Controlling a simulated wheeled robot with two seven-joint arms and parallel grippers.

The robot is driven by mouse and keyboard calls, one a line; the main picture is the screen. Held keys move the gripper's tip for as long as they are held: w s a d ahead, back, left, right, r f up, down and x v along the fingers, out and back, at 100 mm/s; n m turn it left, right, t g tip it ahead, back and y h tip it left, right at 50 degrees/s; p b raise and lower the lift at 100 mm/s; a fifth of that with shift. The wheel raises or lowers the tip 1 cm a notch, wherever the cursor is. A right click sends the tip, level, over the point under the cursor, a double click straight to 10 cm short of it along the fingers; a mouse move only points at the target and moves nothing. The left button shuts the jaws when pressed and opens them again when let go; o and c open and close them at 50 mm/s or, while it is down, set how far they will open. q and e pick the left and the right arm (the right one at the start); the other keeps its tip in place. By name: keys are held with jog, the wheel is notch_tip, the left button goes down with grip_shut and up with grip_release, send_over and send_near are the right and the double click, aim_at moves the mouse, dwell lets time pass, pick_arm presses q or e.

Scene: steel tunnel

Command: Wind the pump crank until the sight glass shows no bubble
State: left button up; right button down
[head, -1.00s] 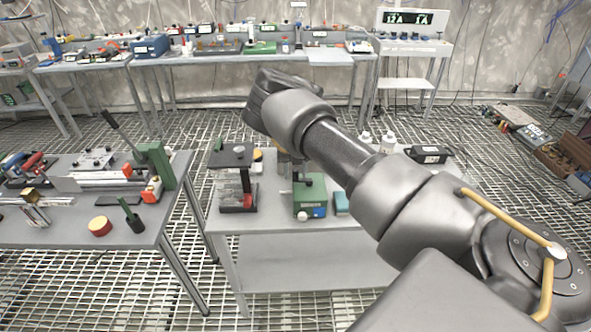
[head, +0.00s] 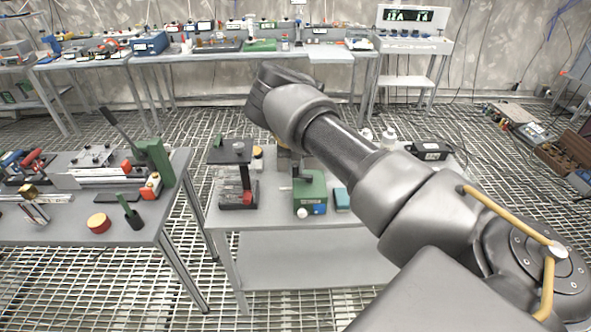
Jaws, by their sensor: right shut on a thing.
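A green box-shaped unit (head: 310,195), which looks like the pump, stands on the near grey table. It has a white knob and a small blue spot low on its front. My right arm reaches in from the lower right and bends down behind its own forearm. My right gripper (head: 302,179) is a dark shape at the top of the green unit, shut on what seems to be the crank. The crank itself is mostly hidden by the gripper and arm. I cannot make out a bubble in a sight glass. My left gripper is out of view.
A black stand with clear tubes and a red block (head: 238,178) stands just left of the green unit. A teal block (head: 342,201) lies to its right. The left bench (head: 75,230) holds a green lever press (head: 153,160). The lower shelf is bare.

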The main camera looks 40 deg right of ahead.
jog(key=m+b, duration=0.1)
jog(key=d+m+b, duration=0.1)
jog(key=m, duration=0.1)
jog(key=shift+w+f, duration=0.15)
jog(key=shift+w, duration=0.25)
jog(key=m+b, duration=0.1)
jog(key=m, duration=0.1)
jog(key=d+m, duration=0.1)
jog(key=shift+w+d+m+b, duration=0.2)
jog(key=shift+m+b, duration=0.15)
jog(key=shift+m, duration=0.05)
jog(key=m, duration=0.1)
jog(key=d+m, duration=0.1)
jog(key=m, duration=0.2)
jog(key=shift+d+r+m, duration=0.2)
jog(key=shift+d+m, duration=0.1)
jog(key=shift+d, duration=0.05)
jog(key=shift+s+d+m+b, duration=0.2)
jog(key=shift+d+m, duration=0.2)
jog(key=shift+m, duration=0.75)
jog(key=shift+s+d+m+b, duration=0.2)
jog(key=shift+d+m, duration=0.2)
jog(key=shift+m, duration=0.75)
jog(key=shift+d, duration=0.1)
jog(key=c, duration=1.3)
grip_release()
jog(key=shift+s, duration=0.1)
jog(key=shift+r, duration=0.1)
